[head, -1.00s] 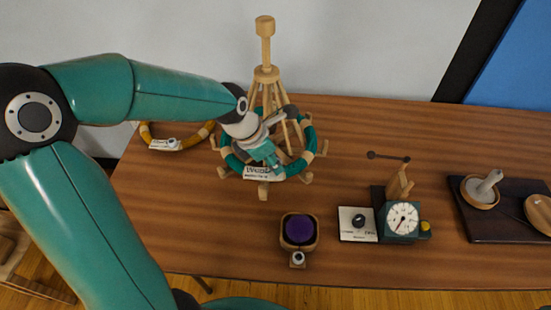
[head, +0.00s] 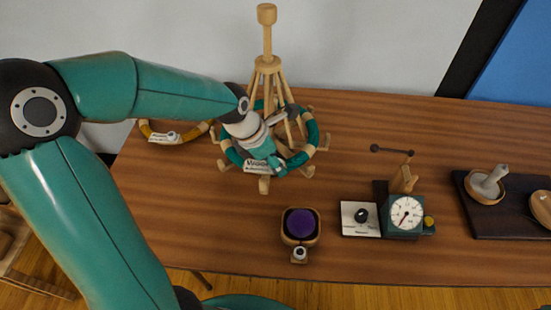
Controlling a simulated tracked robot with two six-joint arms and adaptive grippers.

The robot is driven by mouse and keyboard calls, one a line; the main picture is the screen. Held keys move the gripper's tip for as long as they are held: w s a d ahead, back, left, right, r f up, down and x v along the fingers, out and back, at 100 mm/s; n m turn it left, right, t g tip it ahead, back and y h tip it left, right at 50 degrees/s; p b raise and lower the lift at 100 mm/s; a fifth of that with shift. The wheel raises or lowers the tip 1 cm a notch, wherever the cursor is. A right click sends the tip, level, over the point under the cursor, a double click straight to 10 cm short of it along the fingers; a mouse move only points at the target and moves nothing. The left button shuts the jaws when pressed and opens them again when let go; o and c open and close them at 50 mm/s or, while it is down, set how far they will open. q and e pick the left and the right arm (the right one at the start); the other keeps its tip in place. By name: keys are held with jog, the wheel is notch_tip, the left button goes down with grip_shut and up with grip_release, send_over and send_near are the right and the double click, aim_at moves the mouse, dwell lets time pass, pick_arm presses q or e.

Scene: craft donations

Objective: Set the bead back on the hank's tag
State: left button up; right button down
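A teal hank (head: 313,135) with tan ties lies around the wooden swift (head: 266,85). Its white printed tag (head: 257,166) hangs at the near side, partly covered by my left gripper. My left gripper (head: 272,164) is over the front of the hank, at the tag; its fingertips are too small and hidden to show whether they are open or hold anything. I cannot make out a bead on this tag. A small dark green, bead-like piece (head: 361,215) sits on a white card (head: 360,230) beside the scale. My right gripper is out of view.
A yellow hank (head: 152,136) with a tag lies at the left. A wooden bowl (head: 316,228) with purple content stands at the front; a teal dial scale (head: 405,214) stands right of the card. A dark board (head: 490,222) with wooden dishes is at the right.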

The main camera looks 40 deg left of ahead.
pick_arm(q)
jog(key=shift+r, duration=0.1)
jog(key=v, duration=1.1)
jog(key=shift+s+r, duration=0.2)
jog(key=shift+r, duration=0.15)
jog(key=shift+a, duration=0.15)
